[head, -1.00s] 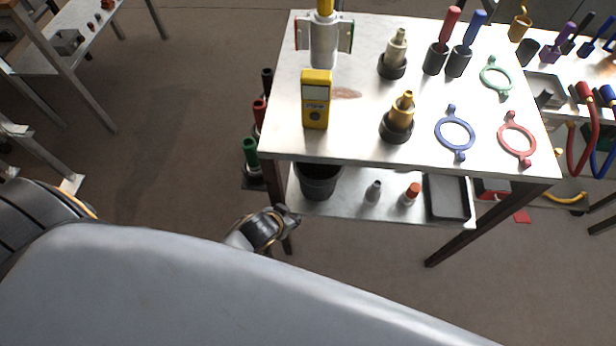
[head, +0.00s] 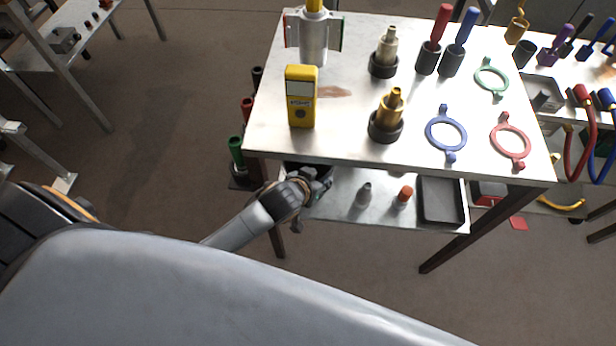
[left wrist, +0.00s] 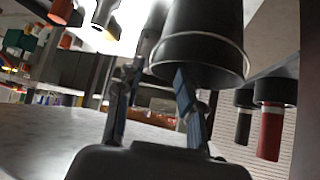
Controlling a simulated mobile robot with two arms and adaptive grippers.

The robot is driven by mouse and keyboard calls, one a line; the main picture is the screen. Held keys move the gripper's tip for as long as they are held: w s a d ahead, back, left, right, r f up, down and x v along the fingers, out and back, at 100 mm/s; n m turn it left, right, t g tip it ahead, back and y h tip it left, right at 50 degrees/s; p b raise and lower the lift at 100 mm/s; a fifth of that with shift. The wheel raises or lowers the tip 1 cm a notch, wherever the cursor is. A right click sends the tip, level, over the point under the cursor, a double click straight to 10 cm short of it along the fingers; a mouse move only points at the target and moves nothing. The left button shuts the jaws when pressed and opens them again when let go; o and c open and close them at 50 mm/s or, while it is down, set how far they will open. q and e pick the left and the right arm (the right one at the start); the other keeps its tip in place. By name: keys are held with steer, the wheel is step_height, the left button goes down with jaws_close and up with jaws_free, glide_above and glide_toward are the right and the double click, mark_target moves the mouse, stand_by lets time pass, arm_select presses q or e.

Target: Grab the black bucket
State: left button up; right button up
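The black bucket (head: 300,168) stands on the lower shelf of the metal table, under the left end of the tabletop. In the head view my left gripper (head: 322,184) is in front of it and hides most of it. In the left wrist view the bucket (left wrist: 208,42) appears upside down, with its rim close to the fingers. My left gripper (left wrist: 157,108) is open there, its two fingers apart. The right finger overlaps the rim; whether it touches cannot be told. My right gripper is not in view.
The tabletop (head: 345,130) overhangs the bucket. The lower shelf (head: 335,205) also holds a grey bottle (head: 363,195), an orange-capped bottle (head: 403,197) and a black tray (head: 441,200). Green (head: 236,152), red and black handles hang at the table's left side.

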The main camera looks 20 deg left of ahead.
mark_target(324, 177)
arm_select(q)
steer(key=x, duration=0.5)
steer(key=shift+w+d, duration=0.15)
jaws_close()
